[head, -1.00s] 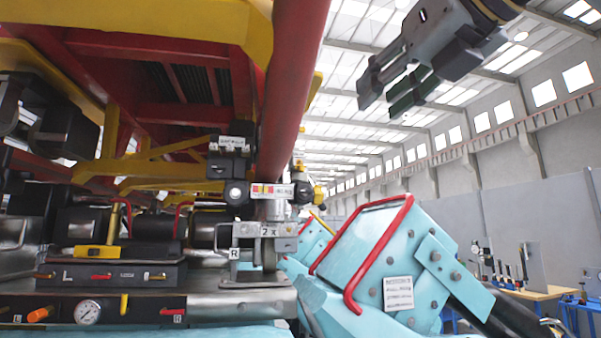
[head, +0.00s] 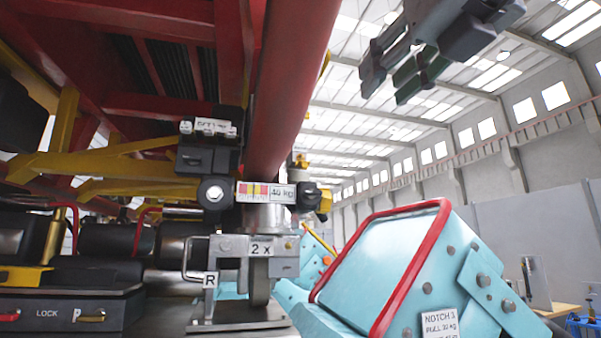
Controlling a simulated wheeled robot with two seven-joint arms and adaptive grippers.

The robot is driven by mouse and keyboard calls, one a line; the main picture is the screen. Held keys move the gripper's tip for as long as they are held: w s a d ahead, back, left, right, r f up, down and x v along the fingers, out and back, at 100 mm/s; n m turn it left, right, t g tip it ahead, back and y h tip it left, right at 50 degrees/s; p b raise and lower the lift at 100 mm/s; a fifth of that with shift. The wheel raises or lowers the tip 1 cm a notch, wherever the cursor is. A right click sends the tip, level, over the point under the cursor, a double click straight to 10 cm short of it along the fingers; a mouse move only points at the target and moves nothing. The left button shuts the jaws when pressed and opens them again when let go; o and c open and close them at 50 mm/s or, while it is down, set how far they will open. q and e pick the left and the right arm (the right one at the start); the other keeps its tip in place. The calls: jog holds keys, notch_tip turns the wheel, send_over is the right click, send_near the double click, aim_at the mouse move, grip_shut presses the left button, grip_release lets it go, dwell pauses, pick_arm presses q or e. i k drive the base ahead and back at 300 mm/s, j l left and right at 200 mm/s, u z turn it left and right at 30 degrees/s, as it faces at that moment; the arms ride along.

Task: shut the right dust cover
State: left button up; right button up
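A steel bracket (head: 262,246) marked "2 X" stands under the red tube, with a small tag "R" (head: 210,281) and a wire handle (head: 193,262) at its left. I cannot tell for sure which part is the right dust cover, or whether it is open. My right gripper (head: 388,90) is high at the upper right, well apart from the bracket. Its two fingers are apart with nothing between them. My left gripper is not in view.
A thick red tube (head: 290,85) slopes down at centre. A dark box marked "LOCK" (head: 62,313) is at lower left. The air around my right gripper is free.

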aim_at(303, 164)
jog(key=i+j, duration=0.2)
jog(key=i, duration=0.2)
jog(key=i+j, duration=0.2)
jog(key=i, duration=0.2)
